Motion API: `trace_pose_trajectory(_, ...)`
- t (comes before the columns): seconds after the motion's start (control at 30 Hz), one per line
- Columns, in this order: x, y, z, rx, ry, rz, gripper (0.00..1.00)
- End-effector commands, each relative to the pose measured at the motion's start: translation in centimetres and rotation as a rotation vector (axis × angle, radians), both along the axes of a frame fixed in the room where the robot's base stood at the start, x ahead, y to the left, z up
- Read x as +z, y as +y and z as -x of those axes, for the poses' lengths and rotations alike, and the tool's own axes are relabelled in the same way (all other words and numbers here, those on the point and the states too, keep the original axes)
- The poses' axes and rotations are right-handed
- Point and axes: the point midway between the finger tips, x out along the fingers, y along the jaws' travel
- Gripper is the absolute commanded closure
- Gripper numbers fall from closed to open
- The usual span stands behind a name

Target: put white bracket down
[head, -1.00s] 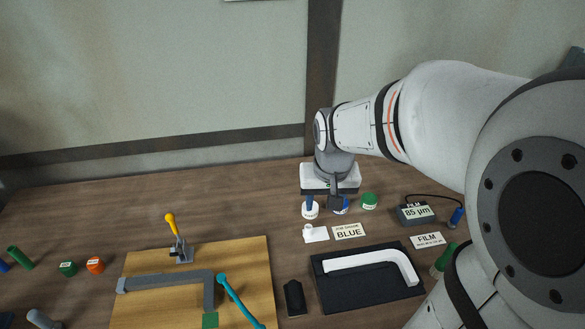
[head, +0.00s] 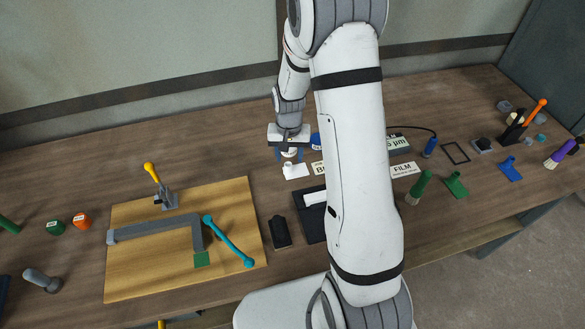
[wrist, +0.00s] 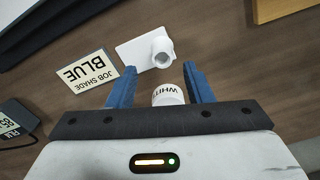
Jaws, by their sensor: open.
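A white L-shaped bar, the only bracket-like white part, lies in the black tray (head: 309,227); in the head view just its left end (head: 315,198) shows beside my arm. A small white plate with a round upright collar lies on the bench (head: 296,171); it also shows in the wrist view (wrist: 134,53). A white jar lettered WHITE (wrist: 168,96) stands between the blue fingers of my gripper (wrist: 161,85). My gripper (head: 289,148) is open, low over the bench behind the plate. Whether the fingers touch the jar I cannot tell.
A BLUE job shade card (wrist: 82,74) lies beside the plate. A wooden board (head: 232,243) carries a grey L-shaped bar (head: 155,227) and a toggle clamp (head: 165,195). A dark block (head: 280,233) lies between board and tray. My arm hides much of the tray.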

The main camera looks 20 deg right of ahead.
Motion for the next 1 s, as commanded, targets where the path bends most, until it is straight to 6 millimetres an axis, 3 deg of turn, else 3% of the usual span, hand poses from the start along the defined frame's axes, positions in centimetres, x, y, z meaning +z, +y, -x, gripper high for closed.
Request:
trace_pose_trajectory(0.33,-4.0,0.5,0.4,-0.001,0.000,0.001,0.54)
trace_pose_trajectory(0.67,-4.6,0.4,0.3,-0.001,-0.003,0.001,0.54)
trace_pose_trajectory(1.0,-4.6,0.4,0.3,-0.001,-0.003,0.001,0.82)
